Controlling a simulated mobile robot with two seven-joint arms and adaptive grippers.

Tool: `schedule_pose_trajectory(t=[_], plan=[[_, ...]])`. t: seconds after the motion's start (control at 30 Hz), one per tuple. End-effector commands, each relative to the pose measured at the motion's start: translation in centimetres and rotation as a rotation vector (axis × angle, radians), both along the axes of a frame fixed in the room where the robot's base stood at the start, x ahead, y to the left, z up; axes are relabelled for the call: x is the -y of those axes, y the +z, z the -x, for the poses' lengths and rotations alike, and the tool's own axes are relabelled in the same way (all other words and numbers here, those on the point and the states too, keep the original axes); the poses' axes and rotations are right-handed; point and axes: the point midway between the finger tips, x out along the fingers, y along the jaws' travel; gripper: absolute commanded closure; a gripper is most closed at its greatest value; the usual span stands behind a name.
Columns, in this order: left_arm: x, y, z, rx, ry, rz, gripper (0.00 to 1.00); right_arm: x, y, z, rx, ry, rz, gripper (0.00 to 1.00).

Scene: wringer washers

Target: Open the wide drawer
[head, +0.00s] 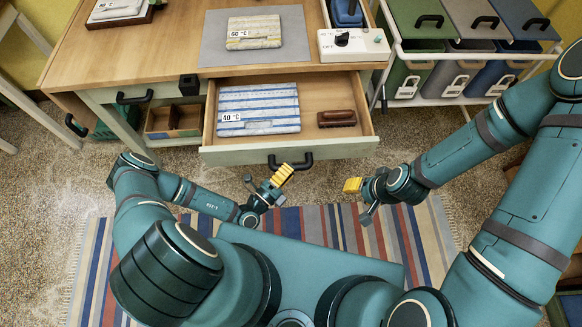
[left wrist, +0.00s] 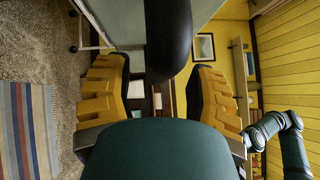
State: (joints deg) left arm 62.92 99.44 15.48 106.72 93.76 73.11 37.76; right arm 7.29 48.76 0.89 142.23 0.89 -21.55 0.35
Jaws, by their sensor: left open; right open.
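The wide drawer (head: 215,140) stands pulled out from the wooden table, its inside open to view. A black handle (head: 290,161) is on its front. My left gripper (head: 283,175) is just in front of that handle, with yellow fingertips near it. In the left wrist view, a black bar that looks like the handle (left wrist: 168,40) lies between the open fingers (left wrist: 160,85); I cannot tell whether they touch it. My right gripper (head: 353,187) is open and empty, over the rug to the right of the handle.
The drawer holds a striped folded cloth (head: 258,108) labelled 40 °C and a brown brush (head: 337,118). Coloured bins (head: 411,78) stand at right. A striped rug (head: 90,270) lies below.

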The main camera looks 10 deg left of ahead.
Motion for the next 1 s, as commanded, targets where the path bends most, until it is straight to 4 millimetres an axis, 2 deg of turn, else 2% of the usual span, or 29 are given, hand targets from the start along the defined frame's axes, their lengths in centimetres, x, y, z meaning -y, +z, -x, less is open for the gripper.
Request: schedule_pose_trajectory(t=[0.3,0.5,0.7,1.0], plan=[[-3.0,-0.9,5.6,-0.004,0.001,-0.001,0.44,0.0,0.0,0.0,0.0,0.0,0.0,0.53],[-4.3,-1.3,8.3,-0.003,0.0,0.001,0.44,0.0,0.0,0.0,0.0,0.0,0.0,0.53],[-4.7,-1.4,9.4,-0.002,-0.002,0.002,0.44,0.0,0.0,0.0,0.0,0.0,0.0,0.53],[-4.8,-1.5,9.4,-0.001,-0.002,0.001,0.44,0.0,0.0,0.0,0.0,0.0,0.0,0.53]])
